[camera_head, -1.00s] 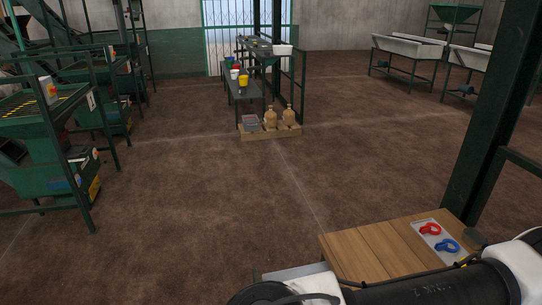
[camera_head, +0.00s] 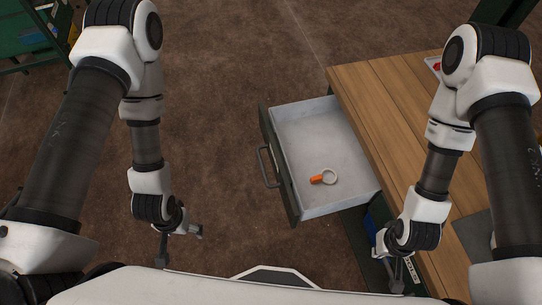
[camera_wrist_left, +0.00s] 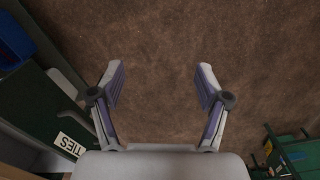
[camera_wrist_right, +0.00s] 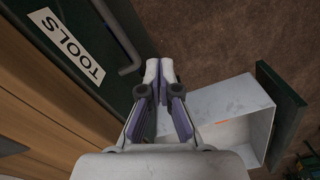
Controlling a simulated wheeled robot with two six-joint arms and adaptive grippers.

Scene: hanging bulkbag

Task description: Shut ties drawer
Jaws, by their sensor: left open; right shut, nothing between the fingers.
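The open drawer (camera_head: 300,130) sticks out to the left from under the wooden worktop in the head view. It has a grey-white inside, a green front (camera_head: 279,165) and a bar handle (camera_head: 265,167). A small orange item with a pale ring (camera_head: 323,177) lies inside. In the left wrist view a TIES label (camera_wrist_left: 70,145) sits on a green front, apparently this drawer's. My left gripper (camera_head: 178,247) is open and empty, left of the drawer front and apart from it. My right gripper (camera_head: 401,280) is shut and empty, near the bench below the drawer in the picture.
The right wrist view shows a closed green front labelled TOOLS (camera_wrist_right: 73,45) with a handle (camera_wrist_right: 131,52), close beside my right gripper. The wooden worktop (camera_head: 400,115) lies at right. A blue object (camera_head: 371,229) is under the bench. Brown floor (camera_head: 215,110) left of the drawer is clear.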

